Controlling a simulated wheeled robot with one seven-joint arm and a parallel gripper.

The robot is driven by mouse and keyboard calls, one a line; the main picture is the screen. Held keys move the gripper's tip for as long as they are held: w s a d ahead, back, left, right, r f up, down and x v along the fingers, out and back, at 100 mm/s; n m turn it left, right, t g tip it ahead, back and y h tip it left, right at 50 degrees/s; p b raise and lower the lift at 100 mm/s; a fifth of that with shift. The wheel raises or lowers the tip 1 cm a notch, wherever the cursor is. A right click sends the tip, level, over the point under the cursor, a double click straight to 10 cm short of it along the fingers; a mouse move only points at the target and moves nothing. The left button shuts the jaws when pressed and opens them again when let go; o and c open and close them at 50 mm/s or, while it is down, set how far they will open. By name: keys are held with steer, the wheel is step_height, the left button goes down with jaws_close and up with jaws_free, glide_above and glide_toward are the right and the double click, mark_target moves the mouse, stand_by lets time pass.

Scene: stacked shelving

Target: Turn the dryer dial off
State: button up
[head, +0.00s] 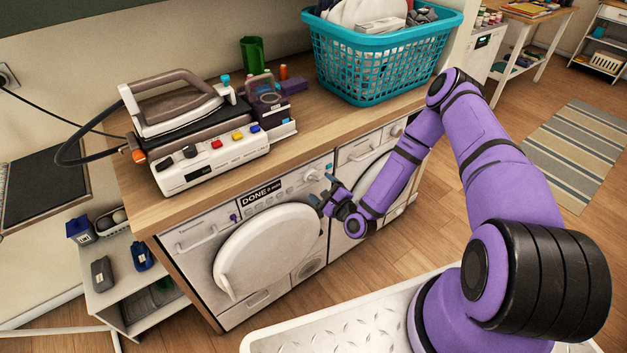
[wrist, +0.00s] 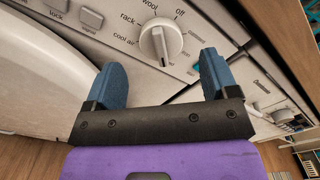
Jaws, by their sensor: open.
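The dryer dial (wrist: 160,40) is a round white knob with a raised grip bar. It sits on a white panel with printed labels around it, among them "off", "wool", "rack" and "cool air". My gripper (wrist: 163,80) has its two blue fingers apart, one on each side below the dial in the wrist view, with nothing between them. In the head view my gripper (head: 325,190) is in front of the right end of the left machine's (head: 190,250) panel. The dial (head: 311,176) shows just above and left of the fingers. I cannot tell whether a finger touches it.
The left machine's round white door (head: 265,252) is below the panel, beside a display reading "DONE" (head: 260,192). A second machine (head: 362,150) stands to the right. The wooden counter (head: 305,110) above holds an iron (head: 180,105) and a turquoise laundry basket (head: 378,62).

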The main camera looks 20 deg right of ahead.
mark_target(314, 180)
steer(key=shift+x, duration=2.45)
steer(key=c, duration=0.9)
